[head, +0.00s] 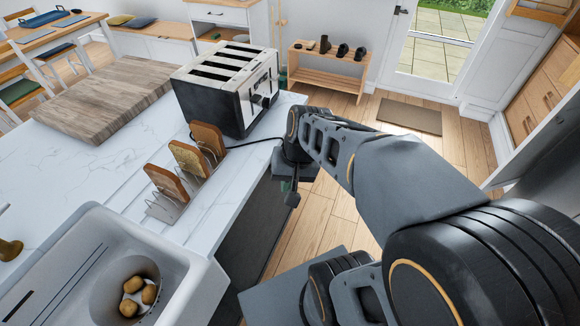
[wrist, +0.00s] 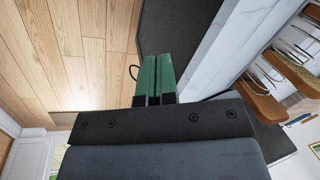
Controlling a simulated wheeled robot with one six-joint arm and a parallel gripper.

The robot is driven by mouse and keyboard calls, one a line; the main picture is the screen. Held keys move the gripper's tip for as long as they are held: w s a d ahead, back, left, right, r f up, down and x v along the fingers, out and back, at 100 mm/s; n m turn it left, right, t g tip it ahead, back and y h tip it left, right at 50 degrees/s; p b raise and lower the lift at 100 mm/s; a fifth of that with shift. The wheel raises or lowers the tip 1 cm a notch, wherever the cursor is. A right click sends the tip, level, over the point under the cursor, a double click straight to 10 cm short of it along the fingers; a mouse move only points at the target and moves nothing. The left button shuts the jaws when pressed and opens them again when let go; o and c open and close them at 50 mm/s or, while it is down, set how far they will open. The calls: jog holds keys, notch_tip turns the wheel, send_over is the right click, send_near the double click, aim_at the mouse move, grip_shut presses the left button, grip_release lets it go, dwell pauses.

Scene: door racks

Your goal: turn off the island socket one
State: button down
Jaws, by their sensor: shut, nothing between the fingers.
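My gripper (wrist: 154,62) shows in the wrist view with its two green fingers together and nothing between them. In the head view my gripper (head: 289,190) is beside the dark side panel of the island (head: 248,225), below the counter edge. I cannot make out island socket one or its switch in either view; my arm and gripper cover part of that area. A black cable (head: 255,143) runs from the toaster over the counter towards the edge and passes behind my arm. A short loop of black cable (wrist: 132,72) shows just left of the fingers in the wrist view.
On the white counter (head: 50,165) stand a four-slot toaster (head: 205,95), a toast rack with bread (head: 180,205) and a wooden board (head: 105,95). A sink with potatoes (head: 140,296) is at the front left. The wooden floor (head: 335,215) beside the island is clear.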

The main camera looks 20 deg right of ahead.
jog(key=w+d+f+m+y+b, duration=0.2)
jog(key=w+f+m+y+b, duration=0.15)
jog(key=f+m+y, duration=0.2)
jog(key=w+d+f+m+y+b, duration=0.2)
jog(key=w+d+f+m+y, duration=0.15)
jog(key=f+m, duration=0.25)
jog(key=w+d+f+m+t+y+b, duration=0.1)
jog(key=w+d+f+m+t+b, duration=0.2)
jog(key=d+f+m+t, duration=0.7)
jog(key=w+d+m+t, duration=0.1)
jog(key=d+m+t, duration=0.1)
jog(key=d+t, duration=0.1)
jog(key=shift+d+f+y+b, duration=0.2)
jog(key=shift+d+y+b, duration=0.15)
jog(key=shift+d, duration=0.4)
jog(key=x, duration=1.4)
jog(key=shift+p, duration=0.4)
jog(key=shift+d+r, duration=0.1)
jog(key=shift+r, duration=0.15)
